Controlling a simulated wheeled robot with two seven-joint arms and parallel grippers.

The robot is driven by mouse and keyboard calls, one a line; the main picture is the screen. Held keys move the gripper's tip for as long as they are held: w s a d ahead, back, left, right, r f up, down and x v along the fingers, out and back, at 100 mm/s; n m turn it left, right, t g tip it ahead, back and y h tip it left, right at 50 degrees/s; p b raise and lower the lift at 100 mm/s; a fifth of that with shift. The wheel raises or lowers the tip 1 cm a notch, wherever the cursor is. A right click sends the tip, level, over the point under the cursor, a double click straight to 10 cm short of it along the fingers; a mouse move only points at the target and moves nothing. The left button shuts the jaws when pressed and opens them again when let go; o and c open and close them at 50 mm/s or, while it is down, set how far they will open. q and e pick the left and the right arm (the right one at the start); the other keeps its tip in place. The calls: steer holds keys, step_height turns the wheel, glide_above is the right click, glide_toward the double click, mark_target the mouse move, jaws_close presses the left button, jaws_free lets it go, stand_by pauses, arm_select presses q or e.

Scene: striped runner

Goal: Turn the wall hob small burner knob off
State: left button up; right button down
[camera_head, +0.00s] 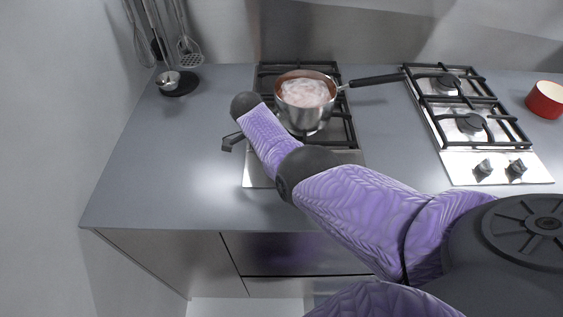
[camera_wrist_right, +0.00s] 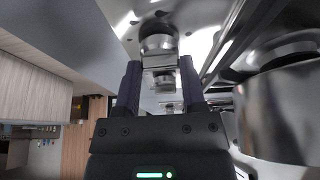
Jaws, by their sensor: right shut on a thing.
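The wall hob (camera_head: 255,174) is the left hob, nearer the wall. In the head view its knobs are hidden behind my right arm. My right gripper shows in the right wrist view (camera_wrist_right: 160,85), with its two dark fingers on either side of a metallic knob (camera_wrist_right: 161,76). It is shut on this knob at the hob's front. In the head view only a dark part of the hand shows left of the forearm. I cannot tell the knob's turned angle. My left gripper is out of view.
A steel pot (camera_head: 306,117) with pale frothy contents stands on the wall hob, close to my right arm. A second hob (camera_head: 455,165) is to the right, with a red bowl (camera_head: 546,100) beyond it. Hanging utensils (camera_head: 188,45) are at the back left.

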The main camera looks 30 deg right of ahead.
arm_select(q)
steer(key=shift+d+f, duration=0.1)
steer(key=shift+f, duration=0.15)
arm_select(e)
steer(key=shift+m, duration=0.3)
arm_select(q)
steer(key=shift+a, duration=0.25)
arm_select(e)
steer(key=shift+c, duration=0.8)
jaws_free()
steer(key=shift+d, duration=0.1)
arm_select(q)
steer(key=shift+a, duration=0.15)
arm_select(e)
steer(key=shift+r, duration=0.1)
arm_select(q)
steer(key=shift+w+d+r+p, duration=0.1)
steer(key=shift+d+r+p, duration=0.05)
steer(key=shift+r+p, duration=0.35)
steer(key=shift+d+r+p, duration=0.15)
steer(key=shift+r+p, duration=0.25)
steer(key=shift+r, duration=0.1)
arm_select(e)
steer(key=v, duration=0.9)
steer(key=shift+w+r, duration=0.15)
steer(key=shift+r, duration=0.2)
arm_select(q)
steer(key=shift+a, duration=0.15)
